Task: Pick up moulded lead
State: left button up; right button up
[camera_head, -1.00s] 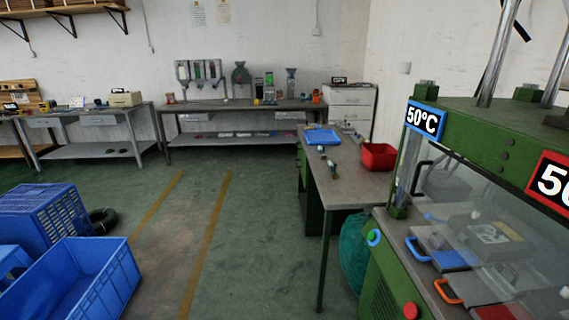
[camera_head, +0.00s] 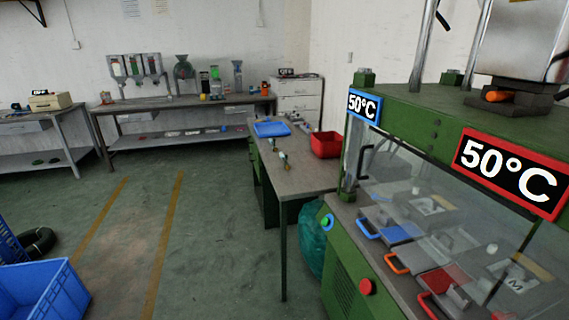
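Neither of my grippers shows in the head view. I cannot single out a moulded lead for certain. Small pale and dark parts (camera_head: 284,160) lie on the side table (camera_head: 312,181) near its left edge, too small to make out. The green moulding machine (camera_head: 345,277) stands at the right, with a clear guard across its front. Behind the guard are mould blocks, on plates with a blue handle (camera_head: 368,230), an orange handle (camera_head: 396,264) and a red handle (camera_head: 433,305). Whether a lead lies in any mould cannot be told.
A blue tray (camera_head: 271,129) and a red bin (camera_head: 326,145) stand on the side table. A teal bag (camera_head: 311,240) sits on the floor between table and machine. A blue crate (camera_head: 42,297) is at lower left. The floor between is clear.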

aim_at(286, 165)
jog(key=i, duration=1.55)
jog(key=i+j+z, duration=0.15)
jog(key=i, duration=0.3)
jog(key=i+j+z, duration=0.1)
jog(key=i+j, duration=0.3)
